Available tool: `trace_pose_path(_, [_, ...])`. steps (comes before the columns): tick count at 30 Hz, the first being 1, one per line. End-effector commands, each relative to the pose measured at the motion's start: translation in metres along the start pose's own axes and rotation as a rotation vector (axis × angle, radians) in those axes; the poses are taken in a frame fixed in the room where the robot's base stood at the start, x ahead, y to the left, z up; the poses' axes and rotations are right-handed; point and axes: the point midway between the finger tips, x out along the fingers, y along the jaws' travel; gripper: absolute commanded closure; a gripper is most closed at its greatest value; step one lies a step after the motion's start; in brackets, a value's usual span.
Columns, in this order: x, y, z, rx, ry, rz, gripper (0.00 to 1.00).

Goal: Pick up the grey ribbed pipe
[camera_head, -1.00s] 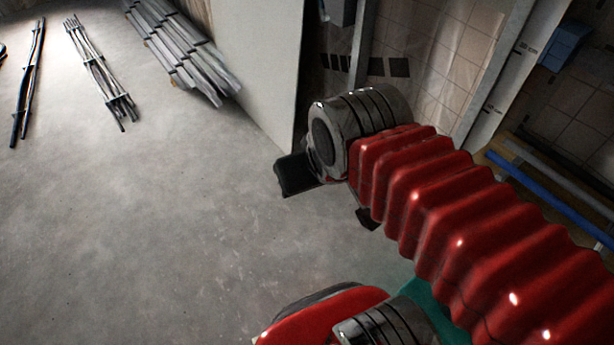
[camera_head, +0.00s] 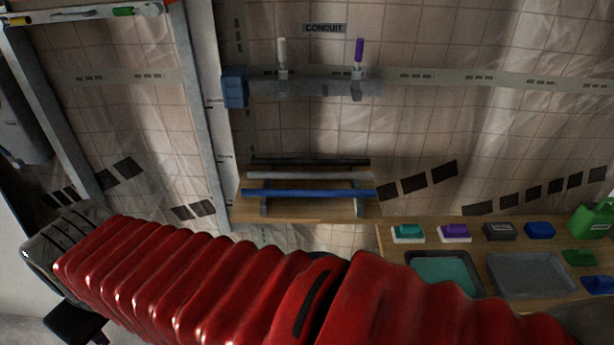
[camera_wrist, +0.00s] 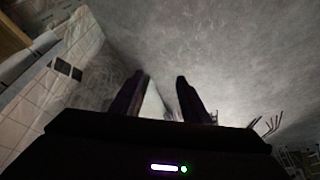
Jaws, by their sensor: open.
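A grey pipe (camera_head: 310,176) lies level on a small rack against the tiled wall in the head view, between a black pipe (camera_head: 310,162) behind and a blue pipe (camera_head: 310,192) in front. It is too small there to make out ribs. My gripper (camera_wrist: 160,76) is open in the wrist view, its two dark fingers apart with nothing between them. It points over the bare concrete floor, away from the rack. In the head view my red arm crosses below the rack, and its far end is at the lower left, well apart from the pipe.
The rack stands on a wooden shelf (camera_head: 240,213). A metal post (camera_head: 209,100) with a blue box (camera_head: 235,87) rises at its left. A CONDUIT sign (camera_head: 324,28) hangs above.

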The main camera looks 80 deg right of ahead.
Motion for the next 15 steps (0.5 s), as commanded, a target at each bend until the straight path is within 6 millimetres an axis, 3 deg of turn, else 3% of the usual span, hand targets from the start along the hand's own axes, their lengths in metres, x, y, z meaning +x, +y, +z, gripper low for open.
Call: trace_pose_path(15, [0.036, 0.158, -0.029, 0.181, -0.18, 0.215, 0.58])
